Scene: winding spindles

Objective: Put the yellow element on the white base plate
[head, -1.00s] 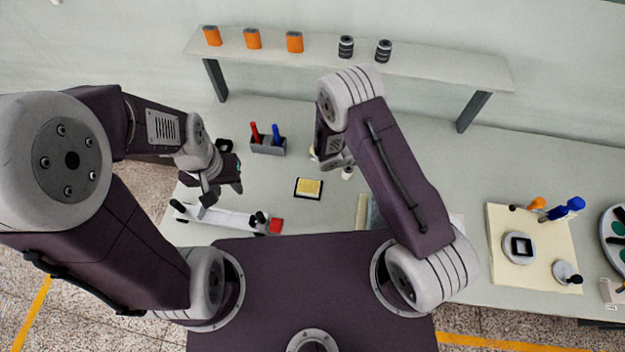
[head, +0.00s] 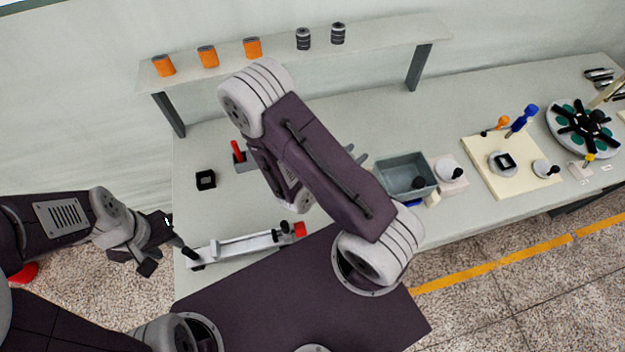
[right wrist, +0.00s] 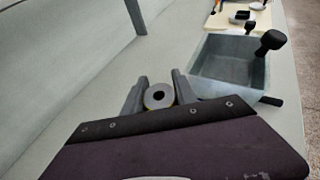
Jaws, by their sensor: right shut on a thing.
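My right gripper (right wrist: 160,98) is shut on a round grey-faced piece (right wrist: 158,96) with a central hole and a yellowish rim, held between its two grey fingers. In the head view my right arm hides most of this gripper, and the held piece does not show. A cream-white board (head: 481,182) lies on the table to the right, bearing a white ring with a black square and a small knobbed disc. A smaller pale plate (head: 461,187) lies beside the grey bin; I cannot tell which is the base plate. My left gripper (head: 160,248) is empty at the table's left edge.
A grey open bin (head: 405,165) stands between my right arm and the cream board. A long white fixture (head: 240,246) with a red end lies in front. A raised shelf (head: 290,48) bears orange and black spools. A round carousel (head: 583,128) stands far right.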

